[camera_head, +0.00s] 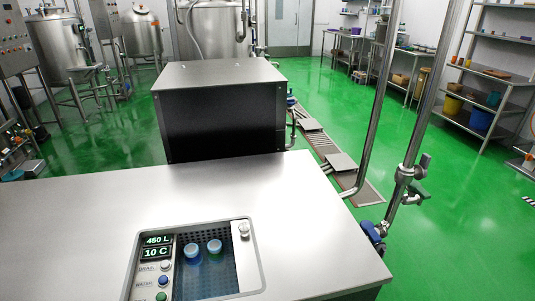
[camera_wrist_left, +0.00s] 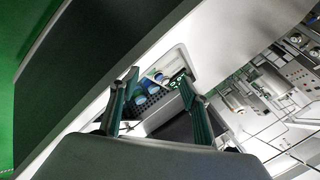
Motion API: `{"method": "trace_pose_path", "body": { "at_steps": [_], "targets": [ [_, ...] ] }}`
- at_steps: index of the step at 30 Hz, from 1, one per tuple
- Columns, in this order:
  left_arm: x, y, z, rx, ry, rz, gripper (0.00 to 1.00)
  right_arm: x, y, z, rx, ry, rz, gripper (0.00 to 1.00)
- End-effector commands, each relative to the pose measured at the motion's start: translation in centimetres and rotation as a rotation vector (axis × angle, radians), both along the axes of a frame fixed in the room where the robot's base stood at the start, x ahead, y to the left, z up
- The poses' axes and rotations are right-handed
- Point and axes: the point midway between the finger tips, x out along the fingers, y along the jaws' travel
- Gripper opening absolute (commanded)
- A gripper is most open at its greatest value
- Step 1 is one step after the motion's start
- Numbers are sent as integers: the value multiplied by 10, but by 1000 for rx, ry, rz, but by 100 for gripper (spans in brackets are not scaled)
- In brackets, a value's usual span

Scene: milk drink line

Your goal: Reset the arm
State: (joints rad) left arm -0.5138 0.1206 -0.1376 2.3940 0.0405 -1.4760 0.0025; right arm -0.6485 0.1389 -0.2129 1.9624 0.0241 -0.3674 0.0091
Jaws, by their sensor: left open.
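My left gripper (camera_wrist_left: 157,76) shows in the left wrist view, its two dark green fingers spread apart with nothing held between them. Beyond the fingertips is the recessed panel, with blue and white-capped items showing between the fingers. In the head view the same recessed panel (camera_head: 233,285) sits in the steel machine top (camera_head: 75,215). Neither arm shows in the head view, and my right gripper is in neither view.
Two small containers with pale blue caps, one (camera_head: 193,253) beside the other (camera_head: 214,247), stand in the recess by the display (camera_head: 157,246). A dark steel box (camera_head: 220,125) stands behind. Vertical pipes (camera_head: 425,110) rise at right. Green floor (camera_head: 455,220) is open beyond.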

Motion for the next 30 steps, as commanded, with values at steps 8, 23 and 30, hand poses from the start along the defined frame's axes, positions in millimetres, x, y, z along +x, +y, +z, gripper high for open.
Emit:
{"method": "trace_pose_path", "body": {
  "at_steps": [8,23,30],
  "targets": [
    [-32,21,8,69,42,27,47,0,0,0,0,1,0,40],
    [-8,-57,-63,-237,-88,-52,47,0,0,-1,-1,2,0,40],
    [-11,-112,-106,-503,-198,-61,47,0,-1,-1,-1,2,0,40]
  ]
}}
